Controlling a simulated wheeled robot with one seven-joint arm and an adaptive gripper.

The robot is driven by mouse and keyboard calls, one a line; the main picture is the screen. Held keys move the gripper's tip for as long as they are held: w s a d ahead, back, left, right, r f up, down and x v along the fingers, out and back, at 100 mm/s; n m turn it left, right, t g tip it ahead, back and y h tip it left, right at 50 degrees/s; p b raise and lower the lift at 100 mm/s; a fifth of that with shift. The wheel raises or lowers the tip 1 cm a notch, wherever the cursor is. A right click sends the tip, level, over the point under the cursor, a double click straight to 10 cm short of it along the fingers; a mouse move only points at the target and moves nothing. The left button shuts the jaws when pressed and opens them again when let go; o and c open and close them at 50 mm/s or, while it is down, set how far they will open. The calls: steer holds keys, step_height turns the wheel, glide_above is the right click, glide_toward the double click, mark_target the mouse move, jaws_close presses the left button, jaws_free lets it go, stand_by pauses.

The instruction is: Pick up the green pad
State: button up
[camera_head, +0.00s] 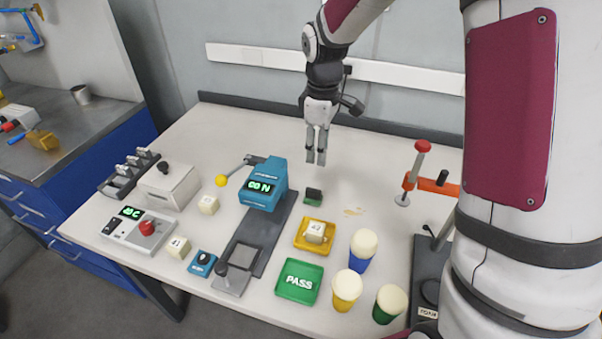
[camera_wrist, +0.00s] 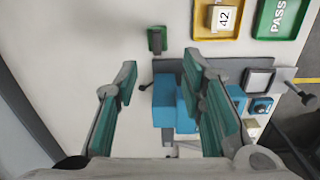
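A small block with a dark top and a green lower part (camera_head: 313,197) lies on the white table right of the blue display device; it looks like the green pad. In the wrist view the pad (camera_wrist: 157,40) shows beyond and between my fingertips, apart from them. My gripper (camera_head: 316,160) hangs above the table, behind the pad in the head view. In the wrist view my gripper (camera_wrist: 160,70) is open, with nothing between its fingers.
The blue device (camera_head: 264,186) stands left of the pad. A yellow tray (camera_head: 299,239) with a numbered cube and a green PASS tray (camera_head: 284,291) lie in front. Several capped cups (camera_head: 362,252) stand to the right, near a red-handled clamp (camera_head: 420,170).

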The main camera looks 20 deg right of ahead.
step_height(320, 180, down, 2)
steer(key=w, duration=0.1)
glide_above(313, 190)
steer(key=shift+n, duration=0.4)
steer(key=f, duration=0.8)
steer(key=shift+s+d+f, duration=0.1)
steer(key=shift+d+f, duration=0.15)
steer(key=shift+d, duration=0.05)
steer(key=shift+a+f+p, duration=0.15)
steer(key=shift+f+p, duration=0.05)
steer(key=shift+f, duration=1.15)
steer(key=shift+a+f+p, duration=0.1)
steer(key=shift+f+p, duration=0.1)
steer(key=shift+f, duration=1.15)
jaws_close()
